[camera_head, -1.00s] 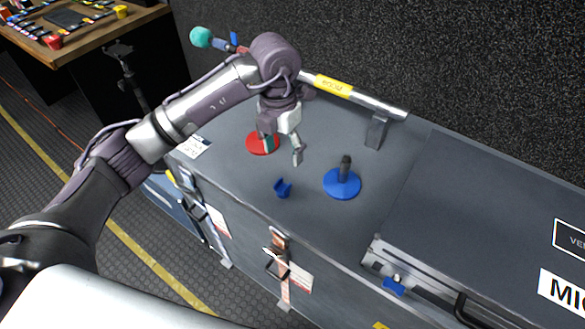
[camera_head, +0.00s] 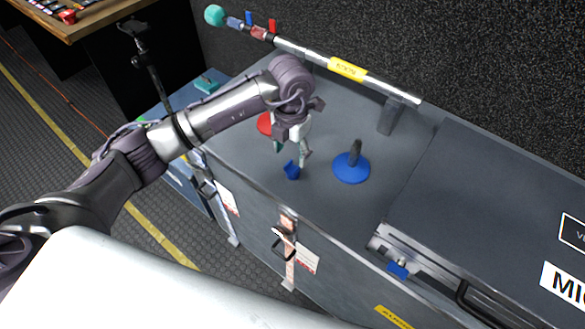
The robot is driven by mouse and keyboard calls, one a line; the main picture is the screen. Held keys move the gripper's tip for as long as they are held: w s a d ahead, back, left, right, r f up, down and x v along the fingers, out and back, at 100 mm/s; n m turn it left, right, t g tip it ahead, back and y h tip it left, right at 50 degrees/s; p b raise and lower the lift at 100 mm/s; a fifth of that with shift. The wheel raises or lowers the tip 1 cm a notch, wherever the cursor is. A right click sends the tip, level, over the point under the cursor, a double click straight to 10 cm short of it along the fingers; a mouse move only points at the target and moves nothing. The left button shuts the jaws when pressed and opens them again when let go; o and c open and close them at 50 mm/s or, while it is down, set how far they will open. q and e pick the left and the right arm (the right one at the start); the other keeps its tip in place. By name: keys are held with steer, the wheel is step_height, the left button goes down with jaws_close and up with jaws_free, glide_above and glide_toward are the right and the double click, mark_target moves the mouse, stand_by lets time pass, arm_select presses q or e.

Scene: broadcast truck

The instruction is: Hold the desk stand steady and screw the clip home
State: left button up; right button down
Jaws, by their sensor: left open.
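The desk stand (camera_head: 351,170) has a round blue base and a short dark upright post, and stands on the grey case top. I cannot tell whether a finger touches the clip. A second stand with a red base (camera_head: 265,123) is partly hidden behind my left gripper. My right gripper is not in view.
A long silver pole with a yellow label (camera_head: 347,68) and a teal end lies along the back on a grey support (camera_head: 390,118). A raised dark case lid (camera_head: 490,190) stands at the right. The case top between the blue stand and the lid is clear.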

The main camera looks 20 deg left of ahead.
mark_target(293, 170)
arm_select(q)
steer(key=shift+f, duration=0.15)
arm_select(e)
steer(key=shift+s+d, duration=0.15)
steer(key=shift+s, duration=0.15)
arm_select(q)
steer(key=f, duration=0.2)
steer(key=f+p, duration=0.1)
steer(key=f, duration=0.1)
steer(key=shift+s+d, duration=0.25)
steer(key=shift+f, duration=0.6)
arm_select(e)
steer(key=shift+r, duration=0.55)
arm_select(q)
steer(key=c, duration=1.1)
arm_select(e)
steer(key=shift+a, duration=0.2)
arm_select(q)
steer(key=shift+r, duration=0.1)
